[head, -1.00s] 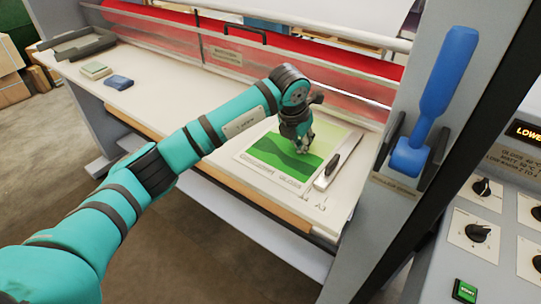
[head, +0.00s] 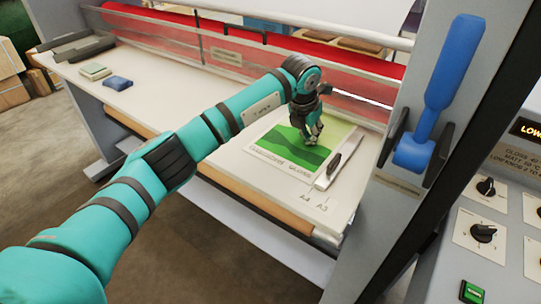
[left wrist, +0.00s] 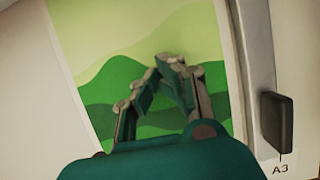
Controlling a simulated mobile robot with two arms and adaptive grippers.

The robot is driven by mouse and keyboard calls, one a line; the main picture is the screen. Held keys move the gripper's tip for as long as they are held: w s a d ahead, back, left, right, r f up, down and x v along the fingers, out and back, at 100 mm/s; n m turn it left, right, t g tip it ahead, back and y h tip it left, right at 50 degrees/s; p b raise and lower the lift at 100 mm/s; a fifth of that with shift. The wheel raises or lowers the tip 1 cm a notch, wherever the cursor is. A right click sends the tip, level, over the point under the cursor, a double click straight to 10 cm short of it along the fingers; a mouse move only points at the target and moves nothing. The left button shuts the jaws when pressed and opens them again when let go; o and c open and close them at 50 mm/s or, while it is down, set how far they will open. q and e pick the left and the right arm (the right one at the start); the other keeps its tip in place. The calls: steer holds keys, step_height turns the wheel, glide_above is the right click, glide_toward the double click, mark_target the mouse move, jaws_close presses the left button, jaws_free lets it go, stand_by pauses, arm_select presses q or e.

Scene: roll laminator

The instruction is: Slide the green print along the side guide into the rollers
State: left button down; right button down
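The green print (head: 284,142), with a hill picture and white border, lies flat on the white feed table (head: 225,178); its far edge is close to the clear shield below the red roller (head: 230,32). The side guide (head: 346,155), a pale strip with a black knob, runs along its right edge; contact is unclear. My left gripper (head: 312,140) points down onto the print's middle. In the left wrist view its fingertips (left wrist: 161,65) come together over the green print (left wrist: 100,45), with nothing between them. The side guide (left wrist: 258,60) is at right. My right gripper is out of view.
A control panel with knobs (head: 484,233) stands at far right. A blue block (head: 118,83) and a pale pad stack (head: 95,70) lie on the table's left. The table between them and the print is clear.

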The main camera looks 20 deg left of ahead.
arm_select(q)
steer(key=shift+w+d+f+b, duration=0.1)
steer(key=shift+w+d+b, duration=0.2)
steer(key=shift+w, duration=0.45)
steer(key=shift+w+d+f+b, duration=0.1)
steer(key=shift+w+d+b, duration=0.15)
steer(key=shift+w, duration=0.5)
steer(key=shift+w+d+r, duration=0.1)
steer(key=shift+w, duration=0.1)
steer(key=shift+w, duration=0.15)
steer(key=shift+w+d+b, duration=0.15)
steer(key=shift+w+d, duration=0.15)
steer(key=shift+w, duration=0.35)
steer(key=shift+w+d+b, duration=0.15)
steer(key=shift+w+d, duration=0.1)
steer(key=shift+w, duration=0.4)
steer(key=shift+w+r+p, duration=0.2)
steer(key=shift+r+p, duration=0.35)
steer(key=shift+r, duration=0.2)
steer(key=shift+s+r, duration=0.1)
steer(key=shift+r, duration=0.2)
